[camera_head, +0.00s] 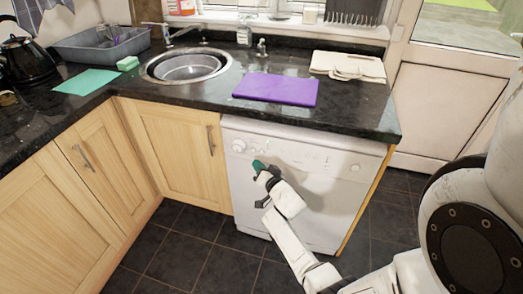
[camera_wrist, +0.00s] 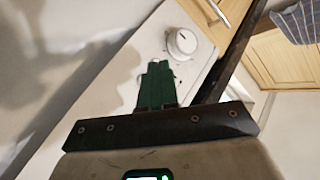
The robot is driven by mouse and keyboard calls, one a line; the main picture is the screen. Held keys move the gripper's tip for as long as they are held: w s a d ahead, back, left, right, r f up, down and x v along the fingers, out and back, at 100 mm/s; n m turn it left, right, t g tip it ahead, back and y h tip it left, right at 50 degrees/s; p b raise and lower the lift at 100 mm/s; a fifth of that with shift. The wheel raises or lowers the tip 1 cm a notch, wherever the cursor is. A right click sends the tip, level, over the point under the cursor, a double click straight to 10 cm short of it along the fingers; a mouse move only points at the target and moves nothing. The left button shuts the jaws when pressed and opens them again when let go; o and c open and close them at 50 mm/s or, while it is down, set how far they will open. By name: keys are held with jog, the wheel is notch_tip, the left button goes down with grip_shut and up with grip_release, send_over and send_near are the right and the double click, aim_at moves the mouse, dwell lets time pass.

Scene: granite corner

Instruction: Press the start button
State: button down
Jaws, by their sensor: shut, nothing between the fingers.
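The white dishwasher (camera_head: 335,195) stands under the dark counter, its door closed. Its control panel (camera_head: 290,152) runs along the top, with a round knob (camera_head: 238,146) at the left end and small marks to the right. The knob also shows in the wrist view (camera_wrist: 181,43), just beyond my fingertips. My gripper (camera_head: 257,165), with green fingers, is shut and empty in front of the panel, a little right of and below the knob. In the wrist view the fingers (camera_wrist: 156,70) point at the panel near the knob. I cannot tell if they touch it, or which mark is the start button.
The counter's dark edge overhangs above the panel. On it lie a purple board (camera_head: 277,89), pale boards (camera_head: 348,67) and a green mat (camera_head: 87,81), beside a round sink (camera_head: 187,67). Wooden cupboards (camera_head: 172,143) stand to the left. The dark tiled floor (camera_head: 190,245) in front is clear.

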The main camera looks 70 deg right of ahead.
aim_at(254, 152)
jog(key=shift+w+d+p, duration=0.15)
jog(key=shift+d+p, duration=0.2)
jog(key=shift+d, duration=1.1)
dwell(1.0)
jog(key=shift+d, duration=0.4)
